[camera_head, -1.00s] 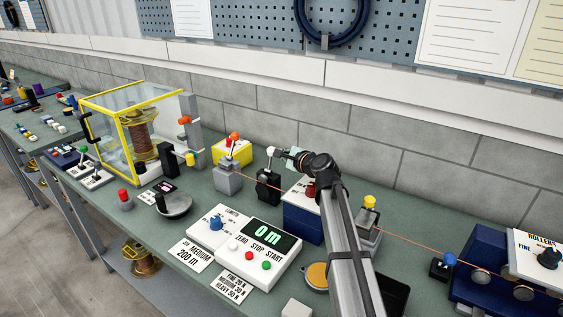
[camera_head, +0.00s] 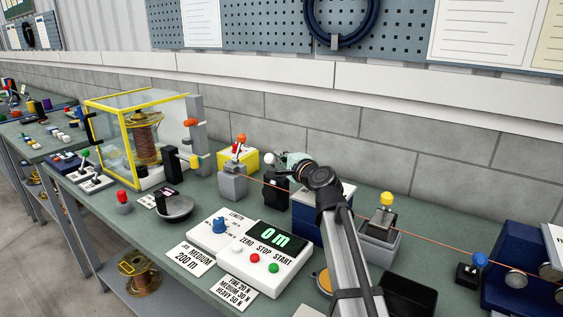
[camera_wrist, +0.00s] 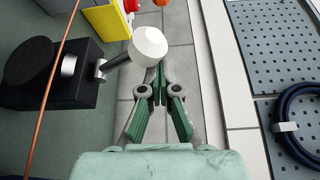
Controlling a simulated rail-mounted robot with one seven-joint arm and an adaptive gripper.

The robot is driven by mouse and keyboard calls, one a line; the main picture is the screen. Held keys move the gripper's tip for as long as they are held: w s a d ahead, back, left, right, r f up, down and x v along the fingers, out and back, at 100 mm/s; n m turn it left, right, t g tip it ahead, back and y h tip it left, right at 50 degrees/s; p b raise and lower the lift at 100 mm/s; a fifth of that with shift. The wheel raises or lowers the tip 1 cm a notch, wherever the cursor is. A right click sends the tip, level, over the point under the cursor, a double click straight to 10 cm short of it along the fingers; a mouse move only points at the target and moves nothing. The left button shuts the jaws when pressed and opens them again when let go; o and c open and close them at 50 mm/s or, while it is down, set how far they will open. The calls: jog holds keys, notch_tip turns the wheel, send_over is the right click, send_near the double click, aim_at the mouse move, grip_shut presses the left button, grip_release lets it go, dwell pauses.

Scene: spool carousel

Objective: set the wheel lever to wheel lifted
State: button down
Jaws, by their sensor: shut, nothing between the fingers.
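The lever with a white ball knob (camera_head: 269,158) stands on a black block (camera_head: 275,188) beside the copper wire. In the wrist view the white knob (camera_wrist: 149,46) is on a short metal stem that rises from the black block (camera_wrist: 75,85) and leans towards the yellow box. My gripper (camera_head: 287,160) is just right of the knob in the head view. In the wrist view its fingers (camera_wrist: 160,85) are closed together and empty, with the tips close to the knob's edge. I cannot tell whether they touch it. I see no label for the lever's positions.
The copper wire (camera_wrist: 52,90) runs past the block. A blue box (camera_head: 307,224) is under my arm. The length counter (camera_head: 272,237) is in front, and the wall is close behind.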

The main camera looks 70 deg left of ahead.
jog(key=shift+s+d+f+b, duration=0.1)
jog(key=shift+s+d+b, duration=0.15)
jog(key=shift+s+b, duration=0.1)
dwell(0.5)
jog(key=shift+d, duration=0.1)
